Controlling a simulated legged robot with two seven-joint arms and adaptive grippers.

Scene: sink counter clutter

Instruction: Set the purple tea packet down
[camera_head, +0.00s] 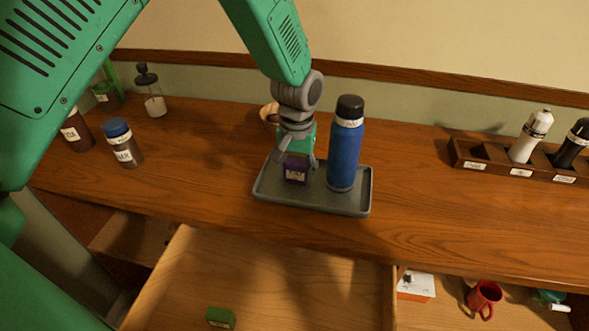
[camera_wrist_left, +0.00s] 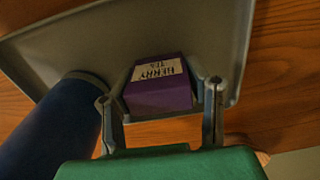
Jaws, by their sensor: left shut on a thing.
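The purple tea packet (camera_head: 296,169) is between the fingers of my left gripper (camera_head: 297,160), over the left part of the grey tray (camera_head: 318,206). In the left wrist view the packet (camera_wrist_left: 160,97) shows a pale label reading "BERRY TEA", and the fingers (camera_wrist_left: 160,100) stand on both sides of it. My left gripper is shut on the packet. The tray (camera_wrist_left: 215,30) lies behind the packet there; I cannot tell whether the packet touches it. My right gripper is not in view.
A blue bottle (camera_head: 345,150) stands on the tray, close to the right of my left gripper. A rack (camera_head: 495,165) with bottles is at the right. Jars stand at the left. An open drawer (camera_head: 270,285) holds a green packet (camera_head: 220,317).

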